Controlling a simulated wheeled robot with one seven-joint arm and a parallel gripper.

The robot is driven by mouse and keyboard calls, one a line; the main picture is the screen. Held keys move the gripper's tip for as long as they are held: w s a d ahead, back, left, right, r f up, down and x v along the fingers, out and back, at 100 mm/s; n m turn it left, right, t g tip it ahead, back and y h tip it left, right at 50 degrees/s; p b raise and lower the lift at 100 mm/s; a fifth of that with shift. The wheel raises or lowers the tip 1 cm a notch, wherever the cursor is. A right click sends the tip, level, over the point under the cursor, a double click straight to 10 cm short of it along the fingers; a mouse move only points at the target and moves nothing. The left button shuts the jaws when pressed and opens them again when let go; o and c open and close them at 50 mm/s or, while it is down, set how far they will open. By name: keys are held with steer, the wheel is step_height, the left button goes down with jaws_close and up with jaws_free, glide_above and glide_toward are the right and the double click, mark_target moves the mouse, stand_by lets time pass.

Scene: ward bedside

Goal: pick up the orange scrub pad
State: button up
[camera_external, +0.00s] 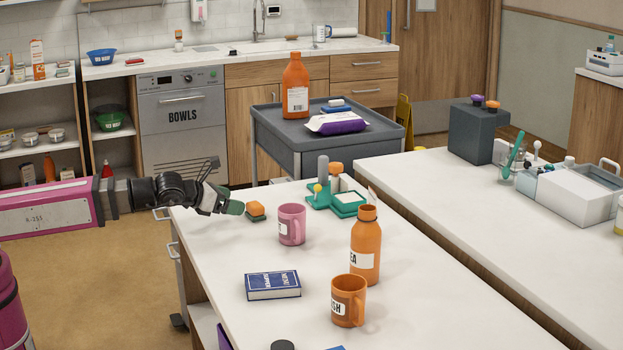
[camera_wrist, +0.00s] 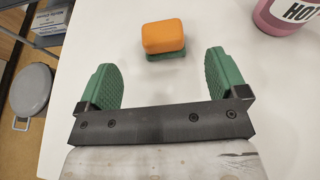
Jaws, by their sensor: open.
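The orange scrub pad (camera_external: 256,207) has an orange block on top and a dark green layer underneath. It lies on the white table near its far left edge. In the wrist view the orange scrub pad (camera_wrist: 163,38) sits ahead of my gripper (camera_wrist: 163,78), roughly centred between the green fingertips and beyond them. My gripper (camera_external: 236,207) shows in the external view just left of the pad. Its fingers are apart and nothing is between them.
A pink mug (camera_external: 291,226) stands right of the pad, and a green caddy (camera_external: 336,199) with bottles stands behind it. The white table (camera_external: 215,245) is clear left of the book.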

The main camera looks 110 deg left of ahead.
mark_target(249, 206)
steer(key=x, duration=0.8)
steer(key=shift+w+f, duration=0.15)
steer(key=shift+w, duration=0.1)
steer(key=c, duration=1)
